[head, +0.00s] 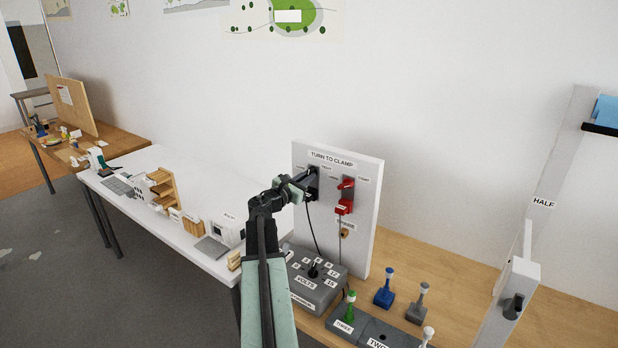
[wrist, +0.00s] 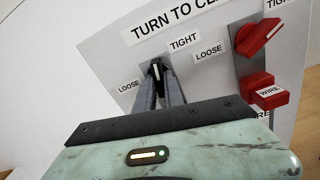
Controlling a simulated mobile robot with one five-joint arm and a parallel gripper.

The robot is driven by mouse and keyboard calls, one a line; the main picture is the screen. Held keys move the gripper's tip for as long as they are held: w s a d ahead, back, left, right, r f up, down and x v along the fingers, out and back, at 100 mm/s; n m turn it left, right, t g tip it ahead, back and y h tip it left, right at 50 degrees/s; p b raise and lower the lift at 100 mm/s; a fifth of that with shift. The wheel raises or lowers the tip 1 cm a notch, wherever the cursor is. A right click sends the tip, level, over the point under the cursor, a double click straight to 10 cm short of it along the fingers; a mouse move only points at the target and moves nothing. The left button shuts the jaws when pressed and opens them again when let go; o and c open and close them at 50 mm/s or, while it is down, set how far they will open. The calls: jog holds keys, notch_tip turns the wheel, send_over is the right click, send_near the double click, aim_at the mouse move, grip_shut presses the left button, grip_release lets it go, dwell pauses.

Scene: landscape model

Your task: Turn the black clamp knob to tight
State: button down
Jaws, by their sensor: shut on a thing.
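The black clamp knob (wrist: 156,69) is on the upright white board (head: 357,235) headed "TURN TO CLAMP". A "LOOSE" label is at its lower left and a "TIGHT" label at its upper right in the wrist view. Its pale mark points roughly upward there, between the two labels. My gripper (wrist: 158,82) is shut on the black knob, with a finger on either side. In the head view my gripper (head: 303,181) reaches the board from the left, and the arm hides part of the knob area.
A red knob (wrist: 259,37) with its own labels is to the right, above a red block marked "WIRE" (wrist: 264,91). Below the board are a grey "VOLTS" box (head: 318,290), with a black cable above it, and several coloured pegs, including a blue one (head: 385,290).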

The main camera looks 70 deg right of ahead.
jog(key=m, duration=0.5)
jog(key=shift+m, duration=0.3)
jog(key=shift+a+m, duration=0.1)
jog(key=shift+m, duration=2)
jog(key=c, duration=1.4)
grip_release()
jog(key=shift+s, duration=0.1)
jog(key=shift+c, duration=0.2)
jog(key=shift+r, duration=0.1)
jog(key=v, duration=0.7)
jog(key=shift+w+a, duration=0.2)
jog(key=shift+a, duration=0.15)
